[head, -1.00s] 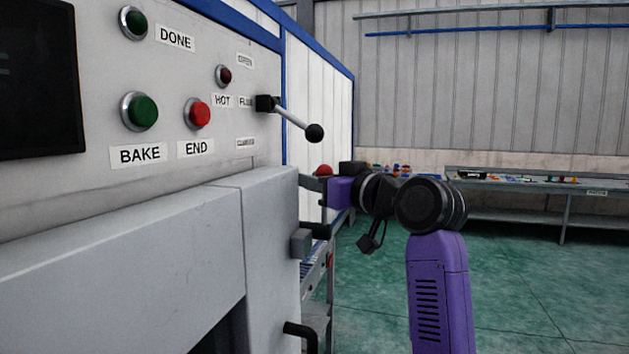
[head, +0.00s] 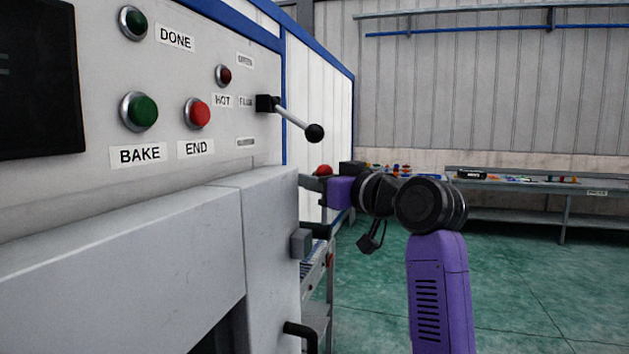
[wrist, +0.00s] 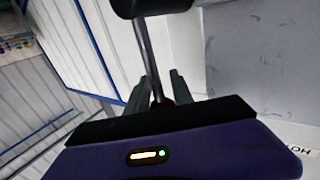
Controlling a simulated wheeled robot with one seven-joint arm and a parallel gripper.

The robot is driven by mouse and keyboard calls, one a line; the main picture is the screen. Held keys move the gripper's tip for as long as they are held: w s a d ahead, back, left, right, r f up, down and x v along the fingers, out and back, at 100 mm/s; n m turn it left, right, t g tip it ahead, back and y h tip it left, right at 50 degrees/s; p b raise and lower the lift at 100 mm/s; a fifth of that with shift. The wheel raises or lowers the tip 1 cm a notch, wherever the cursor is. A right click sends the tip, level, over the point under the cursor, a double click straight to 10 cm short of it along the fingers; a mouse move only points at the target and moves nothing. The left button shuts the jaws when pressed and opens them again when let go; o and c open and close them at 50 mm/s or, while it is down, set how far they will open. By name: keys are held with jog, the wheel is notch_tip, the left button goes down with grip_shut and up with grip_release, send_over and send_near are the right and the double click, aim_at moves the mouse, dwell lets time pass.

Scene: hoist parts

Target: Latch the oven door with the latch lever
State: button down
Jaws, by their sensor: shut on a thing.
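The latch lever has a red ball knob (head: 324,170) at the right side of the grey oven front. In the wrist view its thin metal rod (wrist: 148,50) runs from a black hub (wrist: 150,6) to between my fingers. My gripper (head: 311,183) is shut on the lever near the knob; the wrist view shows my gripper's fingers (wrist: 160,92) on either side of the rod, with a bit of red at their base. A black cylinder (head: 316,230) beside a grey block (head: 301,243) is below my gripper. The knob is partly hidden.
Above is a panel with buttons and a second lever with a black ball (head: 314,132), close over my gripper. A black handle (head: 301,332) sticks out lower down. A bench (head: 560,188) with small parts stands at the back right. The green floor to the right is open.

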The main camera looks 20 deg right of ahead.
jog(key=shift+s+a+f+n+b, duration=0.1)
jog(key=shift+s+f+n+b, duration=0.15)
jog(key=shift+b, duration=0.55)
jog(key=shift+s+a+r+n+b, duration=0.1)
jog(key=shift+s+a+n+b, duration=0.05)
jog(key=shift+n+b, duration=0.15)
jog(key=shift+s+a+r+t, duration=0.1)
jog(key=shift+r+t, duration=0.1)
jog(key=shift+t, duration=0.1)
jog(key=c, duration=1.1)
grip_release()
jog(key=shift+y, duration=0.3)
jog(key=shift+r, duration=0.1)
